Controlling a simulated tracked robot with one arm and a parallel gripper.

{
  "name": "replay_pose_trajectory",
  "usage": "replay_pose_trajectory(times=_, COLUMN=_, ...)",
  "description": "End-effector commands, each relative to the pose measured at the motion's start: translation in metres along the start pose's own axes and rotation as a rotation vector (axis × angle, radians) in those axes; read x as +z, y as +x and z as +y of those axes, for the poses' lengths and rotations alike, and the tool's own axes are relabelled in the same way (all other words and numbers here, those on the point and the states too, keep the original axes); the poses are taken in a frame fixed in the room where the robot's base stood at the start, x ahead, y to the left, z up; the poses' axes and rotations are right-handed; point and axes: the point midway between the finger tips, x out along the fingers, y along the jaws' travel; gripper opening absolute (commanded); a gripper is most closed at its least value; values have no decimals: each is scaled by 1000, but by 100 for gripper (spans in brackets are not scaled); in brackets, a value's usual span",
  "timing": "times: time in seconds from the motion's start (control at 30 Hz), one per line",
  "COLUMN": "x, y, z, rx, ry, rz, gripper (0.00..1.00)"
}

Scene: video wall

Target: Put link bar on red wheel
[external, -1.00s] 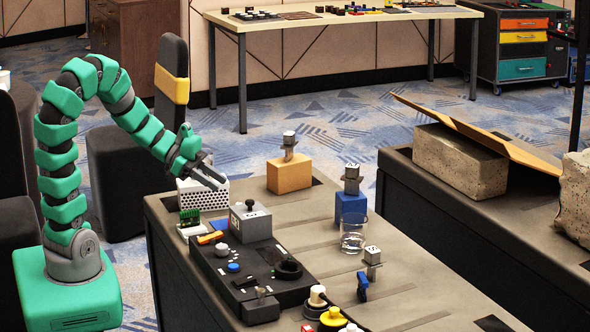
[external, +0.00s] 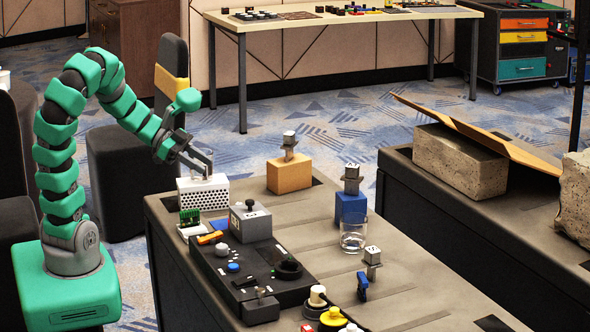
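My gripper (external: 203,165) is above the white perforated box (external: 203,193) at the far left end of the table. Its two fingers show a gap between them, and I see nothing held. At the table's front edge, a yellow knob (external: 333,316) stands beside small red parts (external: 307,328), partly cut off by the frame; I cannot tell whether one is the red wheel. I cannot pick out the link bar with certainty. A short orange bar (external: 210,238) lies near the green circuit board (external: 190,217).
An orange block (external: 289,175), a blue block (external: 350,207) and a clear glass (external: 353,237) stand on the table (external: 400,286). The table's right part has bare room.

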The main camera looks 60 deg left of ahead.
Motion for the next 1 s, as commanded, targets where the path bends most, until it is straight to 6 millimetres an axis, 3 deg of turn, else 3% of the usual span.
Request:
replay_pose_trajectory(times=0.13, x=-56, y=1, z=-59, rx=-201, ry=188, rz=9, gripper=35)
replay_pose_trajectory(times=0.23, x=-120, y=-11, z=-106, rx=-405, ry=311, rz=38, gripper=35)
replay_pose_trajectory(times=0.33, x=-187, y=-35, z=-140, rx=-602, ry=375, rz=79, gripper=35)
replay_pose_trajectory(times=0.47, x=-264, y=-76, z=-161, rx=-824, ry=367, rz=145, gripper=35)
replay_pose_trajectory(times=0.6, x=-323, y=-122, z=-162, rx=-985, ry=252, rz=211, gripper=35)
replay_pose_trajectory(times=0.7, x=-350, y=-146, z=-152, rx=-1032, ry=122, rz=247, gripper=35)
replay_pose_trajectory(times=0.83, x=-371, y=-161, z=-125, rx=-995, ry=-67, rz=267, gripper=35)
replay_pose_trajectory(times=1.0, x=-387, y=-159, z=-77, rx=-838, ry=-250, rz=258, gripper=35)
